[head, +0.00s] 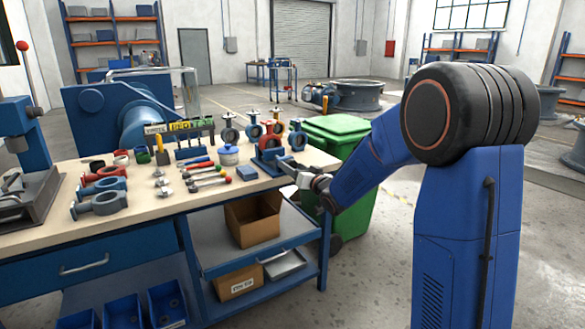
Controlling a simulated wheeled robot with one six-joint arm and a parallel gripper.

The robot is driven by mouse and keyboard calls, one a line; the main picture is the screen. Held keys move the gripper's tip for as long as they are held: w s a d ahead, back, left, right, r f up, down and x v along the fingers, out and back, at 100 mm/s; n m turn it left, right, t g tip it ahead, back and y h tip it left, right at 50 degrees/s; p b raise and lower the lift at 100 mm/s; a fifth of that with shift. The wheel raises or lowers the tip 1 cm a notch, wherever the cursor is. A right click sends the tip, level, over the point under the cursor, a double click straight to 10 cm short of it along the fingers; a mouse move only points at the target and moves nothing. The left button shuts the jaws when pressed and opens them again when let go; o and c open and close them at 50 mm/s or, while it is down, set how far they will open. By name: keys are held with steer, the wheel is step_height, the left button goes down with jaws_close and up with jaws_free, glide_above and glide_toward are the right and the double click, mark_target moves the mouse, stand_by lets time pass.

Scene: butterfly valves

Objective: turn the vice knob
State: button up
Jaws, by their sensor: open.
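A small blue vice (268,161) stands near the right end of the workbench, with a red-and-grey valve part (269,143) at its top. The gripper is open. The vice knob cannot be made out; it is small or hidden by the gripper. I cannot tell whether the fingers touch the vice or are around its knob.
Several valves stand behind the vice. A green bin (335,130) stands right of the bench. Floor at right is clear.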

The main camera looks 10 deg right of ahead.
steer(key=shift+w+a, duration=0.2)
steer(key=shift+w, duration=0.3)
steer(key=c, duration=1.1)
